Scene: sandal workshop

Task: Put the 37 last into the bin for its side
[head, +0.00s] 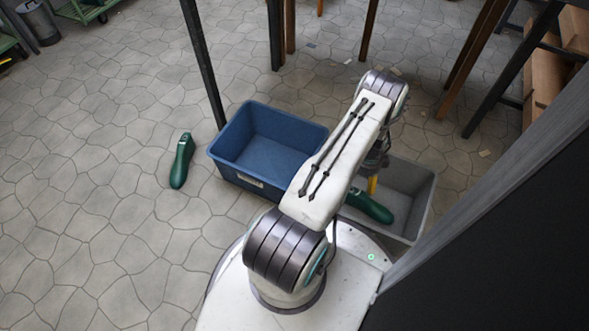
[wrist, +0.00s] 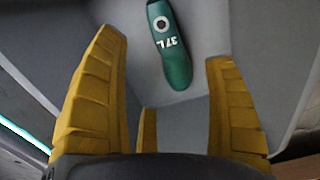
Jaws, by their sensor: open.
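A green last marked "37 L" (wrist: 170,42) lies inside the grey bin, ahead of my gripper's fingertips in the wrist view. It also shows in the head view (head: 369,207), partly hidden by my arm. The grey bin (head: 424,205) stands on the floor at the right of the blue bin. The blue bin (head: 270,113) looks empty where I can see into it; my arm covers its right edge. My gripper (wrist: 162,55) is open and empty, pointing down over the grey bin. One yellow finger (head: 372,185) shows in the head view.
Another green last (head: 182,160) lies on the stone floor left of the blue bin; its marking is unreadable. A dark post (head: 202,62) stands behind the blue bin. Table legs stand at the back. A dark panel (head: 500,240) fills the lower right. The left floor is mostly clear.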

